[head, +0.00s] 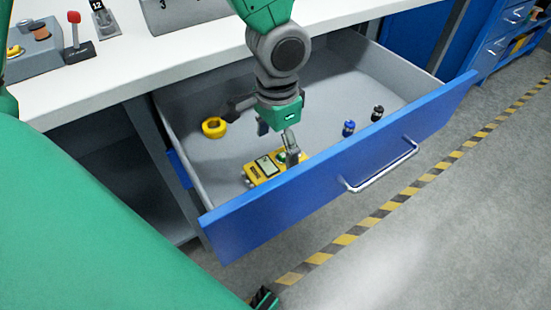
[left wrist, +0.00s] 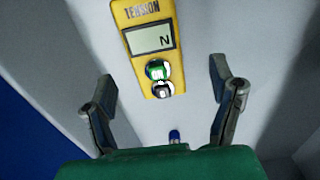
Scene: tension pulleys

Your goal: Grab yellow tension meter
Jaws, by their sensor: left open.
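The yellow tension meter (head: 263,168) lies in the open drawer, close to the inside of its blue front. In the left wrist view the meter (left wrist: 149,40) shows the word TENSION, a grey display with an N, and a green and a dark round part at its near end. My left gripper (head: 279,145) is above the meter in the head view, fingers apart and empty. In the left wrist view the meter lies ahead, between the two spread fingers, with no visible contact. The gripper hides part of the meter in the head view.
The drawer (head: 345,170) also holds a yellow ring-shaped part (head: 214,127), a blue-and-black part (head: 348,128) and a dark part (head: 377,113). Its walls and handled front surround the meter. The white worktop (head: 140,62) above carries a red-knobbed lever (head: 75,35). Bare drawer floor lies around the meter.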

